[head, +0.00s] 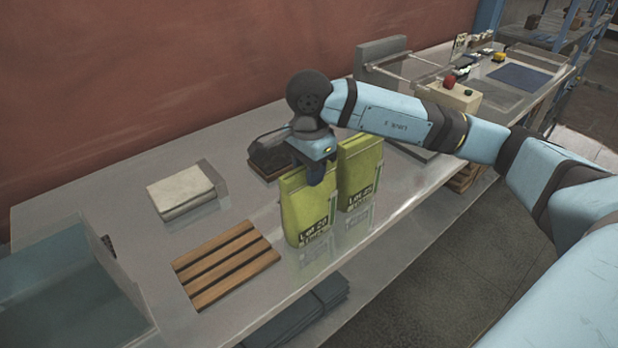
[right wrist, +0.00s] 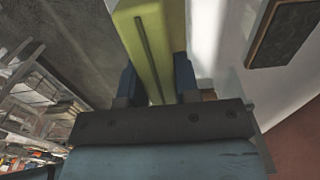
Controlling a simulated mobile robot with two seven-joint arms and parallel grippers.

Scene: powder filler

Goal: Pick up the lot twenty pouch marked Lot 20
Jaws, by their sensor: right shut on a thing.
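The Lot 20 pouch (head: 306,212) is yellow-green and stands upright on the steel table in the head view. A similar pouch marked Lot 25 (head: 360,178) stands just to its right. My right gripper (head: 316,172) is at the top of the Lot 20 pouch, shut on it, with one finger showing over its upper edge. In the right wrist view, the pouch (right wrist: 153,40) sits between the two fingers of my right gripper (right wrist: 157,85). I cannot tell whether the pouch's base touches the table. My left gripper is not in view.
A wooden slatted rack (head: 226,264) lies left of the pouches. A folded cloth stack (head: 182,192), a dark block (head: 268,158) and a clear-walled bin (head: 70,290) are on the steel table (head: 130,175). A machine with a red button (head: 449,82) stands behind my right arm.

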